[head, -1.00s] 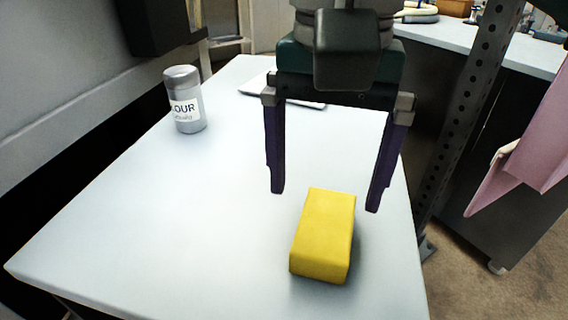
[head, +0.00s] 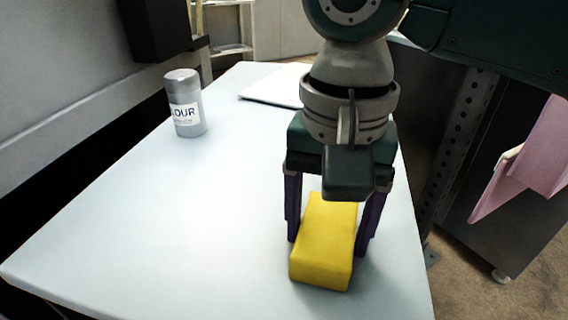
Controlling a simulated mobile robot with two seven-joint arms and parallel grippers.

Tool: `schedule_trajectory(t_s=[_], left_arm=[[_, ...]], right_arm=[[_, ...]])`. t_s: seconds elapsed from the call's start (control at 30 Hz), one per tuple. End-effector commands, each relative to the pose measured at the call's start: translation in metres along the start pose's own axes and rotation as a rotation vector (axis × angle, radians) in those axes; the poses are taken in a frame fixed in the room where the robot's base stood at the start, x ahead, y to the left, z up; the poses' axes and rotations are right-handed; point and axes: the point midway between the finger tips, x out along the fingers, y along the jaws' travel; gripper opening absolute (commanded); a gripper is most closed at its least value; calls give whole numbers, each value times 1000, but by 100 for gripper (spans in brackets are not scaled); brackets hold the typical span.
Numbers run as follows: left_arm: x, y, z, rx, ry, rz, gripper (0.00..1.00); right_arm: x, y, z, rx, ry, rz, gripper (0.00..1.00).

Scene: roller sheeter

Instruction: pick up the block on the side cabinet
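The yellow block (head: 323,245) lies on the white top of the side cabinet (head: 170,220), near its right edge. My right gripper (head: 328,245) points down over the block, with one purple finger to the left of it and one to the right. The fingers are low, and a narrow gap seems to show at the block's far end; the block hides part of the right finger. The gripper is open. My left gripper is not in view.
A grey flour shaker (head: 186,104) stands at the back left of the cabinet top. A flat white item (head: 275,86) lies at the back. A pink panel (head: 525,165) and a dark cabinet stand at the right.

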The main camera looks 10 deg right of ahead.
Motion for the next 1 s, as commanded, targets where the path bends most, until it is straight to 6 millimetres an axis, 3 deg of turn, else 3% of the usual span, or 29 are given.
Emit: schedule_trajectory(t_s=[0.07,0.63,1.0], left_arm=[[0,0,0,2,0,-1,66],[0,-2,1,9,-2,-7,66],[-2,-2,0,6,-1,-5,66]], right_arm=[[0,0,0,0,0,0,65],[0,0,0,0,0,0,1],[-7,0,0,0,1,-1,0]])
